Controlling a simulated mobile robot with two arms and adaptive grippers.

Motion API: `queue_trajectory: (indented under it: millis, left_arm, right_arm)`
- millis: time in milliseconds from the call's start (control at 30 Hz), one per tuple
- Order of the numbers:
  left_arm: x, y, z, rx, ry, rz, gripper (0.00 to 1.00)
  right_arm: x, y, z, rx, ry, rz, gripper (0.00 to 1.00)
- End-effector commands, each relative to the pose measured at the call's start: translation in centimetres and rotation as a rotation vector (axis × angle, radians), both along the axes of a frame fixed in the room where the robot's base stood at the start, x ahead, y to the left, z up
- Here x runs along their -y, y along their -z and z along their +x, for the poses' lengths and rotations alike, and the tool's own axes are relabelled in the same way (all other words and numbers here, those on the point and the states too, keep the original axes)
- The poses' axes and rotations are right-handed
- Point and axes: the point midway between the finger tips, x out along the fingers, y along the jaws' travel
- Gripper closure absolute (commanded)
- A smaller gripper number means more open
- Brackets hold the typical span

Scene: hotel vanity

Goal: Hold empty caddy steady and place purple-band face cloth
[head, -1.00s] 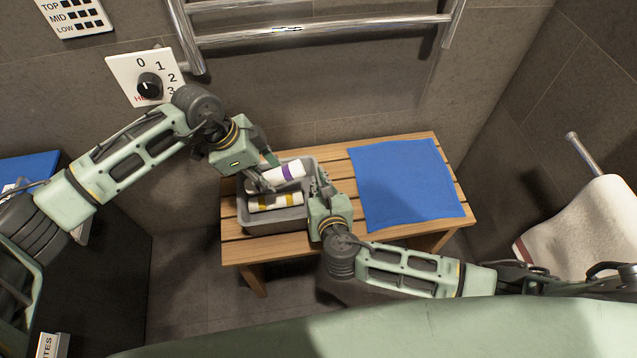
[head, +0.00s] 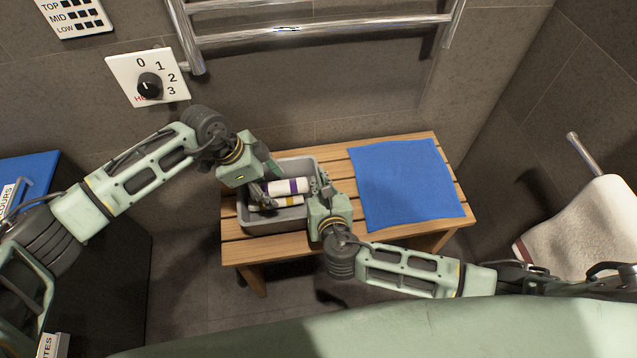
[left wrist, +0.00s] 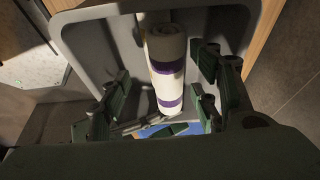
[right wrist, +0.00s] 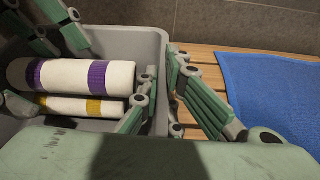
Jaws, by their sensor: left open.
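The grey caddy (head: 313,163) stands on the left part of the wooden bench. The white rolled face cloth with purple bands (head: 290,187) lies inside it, beside the yellow-band roll (right wrist: 80,106). Whether it rests partly on that roll is unclear. My left gripper (head: 264,192) is inside the caddy at its left part; its fingers stand apart on either side of the purple-band cloth, as the left wrist view (left wrist: 165,95) shows. My right gripper (right wrist: 160,85) straddles the caddy's right wall, one finger inside and one outside, closed on it.
A blue mat (head: 405,185) lies flat and empty on the right of the wooden bench (head: 245,250). A chrome towel rail (head: 320,28) and a dial plate (head: 148,77) are on the back wall. A white towel (head: 585,225) hangs at the right.

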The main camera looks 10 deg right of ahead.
Motion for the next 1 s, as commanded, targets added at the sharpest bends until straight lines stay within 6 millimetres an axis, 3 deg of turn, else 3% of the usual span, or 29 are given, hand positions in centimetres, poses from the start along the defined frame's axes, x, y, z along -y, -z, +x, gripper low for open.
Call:
queue_trajectory:
  millis: [333, 800, 1000]
  left_arm:
    - [-0.5, -1.2, 0.1, 0.002, -0.001, 0.0, 0.44]
    - [-3.6, -9.7, 0.1, 0.002, -0.001, 0.0, 0.44]
    - [-4.1, -11.1, 0.0, -0.001, 0.0, 0.001, 0.44]
  right_arm:
    - [0.0, 0.0, 0.0, 0.0, 0.001, 0.0, 1.0]
    - [0.0, 0.0, 0.0, 0.0, 0.001, 0.0, 1.0]
    - [0.0, 0.0, 0.0, 0.0, 0.001, 0.0, 1.0]
